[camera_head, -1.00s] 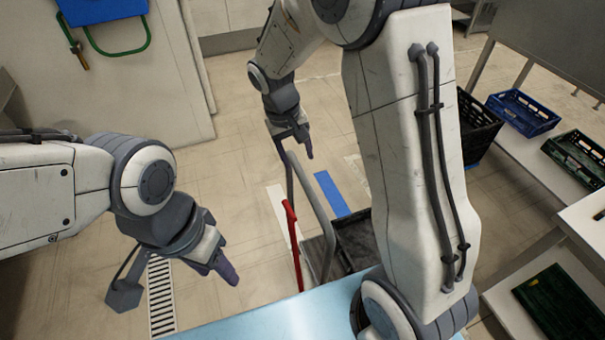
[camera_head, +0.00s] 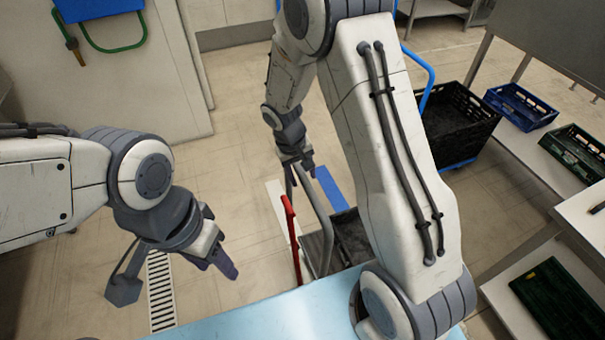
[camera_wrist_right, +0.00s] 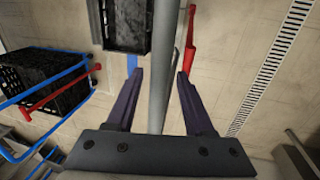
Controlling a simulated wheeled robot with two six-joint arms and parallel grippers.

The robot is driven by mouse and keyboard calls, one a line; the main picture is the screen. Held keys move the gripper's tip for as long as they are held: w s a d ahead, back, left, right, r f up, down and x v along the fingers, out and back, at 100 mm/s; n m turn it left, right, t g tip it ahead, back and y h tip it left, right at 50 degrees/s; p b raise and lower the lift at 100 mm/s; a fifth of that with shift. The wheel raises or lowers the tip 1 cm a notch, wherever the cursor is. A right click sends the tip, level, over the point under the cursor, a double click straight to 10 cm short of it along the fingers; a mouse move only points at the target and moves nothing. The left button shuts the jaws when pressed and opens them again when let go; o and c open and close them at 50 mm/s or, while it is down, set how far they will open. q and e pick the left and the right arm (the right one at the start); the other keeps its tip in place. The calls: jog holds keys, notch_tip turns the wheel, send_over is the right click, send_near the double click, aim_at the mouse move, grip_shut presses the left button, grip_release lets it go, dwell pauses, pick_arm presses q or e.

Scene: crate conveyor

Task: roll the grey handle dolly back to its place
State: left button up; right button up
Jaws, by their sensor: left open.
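The grey handle (camera_head: 318,225) rises from a low dolly (camera_head: 312,250) beside the blue-topped surface; a dark crate (camera_head: 350,238) sits on the dolly, partly hidden by my right arm. My right gripper (camera_head: 297,170) is at the handle's upper end. In the right wrist view, its two fingers (camera_wrist_right: 158,85) are apart, with the grey handle bar (camera_wrist_right: 162,60) running between them and a visible gap on each side. My left gripper (camera_head: 217,245) is open and empty, left of the dolly and away from it.
A red handle (camera_head: 290,235) stands just left of the grey one. Blue (camera_head: 329,188) and white (camera_head: 277,205) floor strips lie behind. Another black crate (camera_head: 460,120) with a blue handle (camera_head: 425,75) stands right. A floor drain (camera_head: 161,290) lies left; the floor behind is open.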

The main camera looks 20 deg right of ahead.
grip_shut()
dwell(1.2)
